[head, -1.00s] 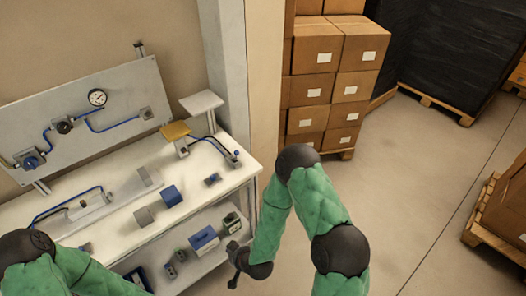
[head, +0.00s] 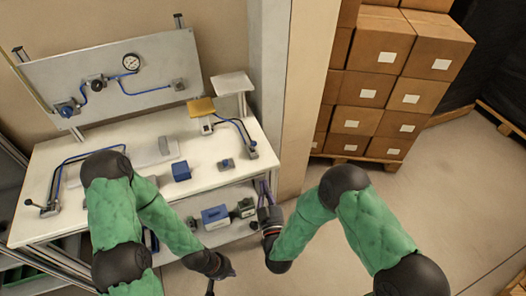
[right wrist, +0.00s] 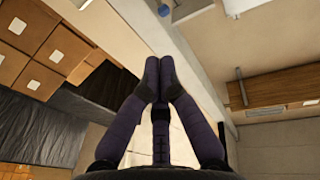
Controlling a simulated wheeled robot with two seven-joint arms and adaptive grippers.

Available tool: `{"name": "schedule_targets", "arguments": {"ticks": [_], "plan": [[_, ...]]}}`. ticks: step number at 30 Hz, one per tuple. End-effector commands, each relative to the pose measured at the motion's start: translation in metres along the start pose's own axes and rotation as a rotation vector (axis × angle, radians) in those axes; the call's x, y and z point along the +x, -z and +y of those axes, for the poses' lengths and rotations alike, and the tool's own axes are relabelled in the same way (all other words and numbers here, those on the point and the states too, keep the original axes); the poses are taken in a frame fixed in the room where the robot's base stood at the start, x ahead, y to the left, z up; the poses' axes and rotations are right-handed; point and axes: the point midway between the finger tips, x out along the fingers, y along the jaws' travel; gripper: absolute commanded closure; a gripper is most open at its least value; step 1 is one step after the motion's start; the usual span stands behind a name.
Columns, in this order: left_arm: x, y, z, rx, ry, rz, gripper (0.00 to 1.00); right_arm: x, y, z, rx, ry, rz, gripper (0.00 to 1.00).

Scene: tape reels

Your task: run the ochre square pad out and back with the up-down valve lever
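The ochre square pad (head: 201,106) sits at the bench's back right, on a small white unit, in front of a raised white plate (head: 232,83). A blue hose runs from that unit to a small valve at the right edge, whose blue-knobbed lever (head: 250,147) stands up. A blue knob (right wrist: 163,10) shows at the top of the right wrist view, beyond the fingertips. My right gripper (head: 266,212) is in front of the bench's right end, apart from the lever. Its fingers (right wrist: 159,75) are together and empty. My left gripper (head: 222,284) hangs low before the bench; its opening is unclear.
A gauge board (head: 112,78) stands behind the bench (head: 222,178). A second, black-knobbed lever (head: 38,206) is at the left end. A blue block (head: 181,171) and a small blue-topped part (head: 226,164) lie on top. Cartons (head: 364,88) stack at right, beyond a wall corner.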

Motion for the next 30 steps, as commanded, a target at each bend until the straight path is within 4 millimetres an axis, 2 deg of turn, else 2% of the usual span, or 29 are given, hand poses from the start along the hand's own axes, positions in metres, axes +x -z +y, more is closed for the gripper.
{"name": "schedule_targets", "arguments": {"ticks": [6, 11, 24, 30], "plan": [[0.000, 0.000, 0.000, 0.000, 0.000, 0.000, 1.00, 0.002, -0.001, 0.000, 0.000, 0.000, -0.002, 1.00], [0.001, 0.000, 0.000, 0.000, 0.000, 0.000, 1.00, 0.015, -0.001, 0.000, 0.000, -0.001, -0.001, 1.00], [0.007, 0.000, -0.003, 0.000, 0.000, 0.000, 1.00, 0.094, -0.002, 0.001, 0.000, -0.001, -0.001, 1.00], [0.010, 0.000, -0.003, 0.000, 0.000, 0.000, 1.00, 0.123, -0.002, 0.000, 0.001, -0.001, -0.002, 1.00]]}}
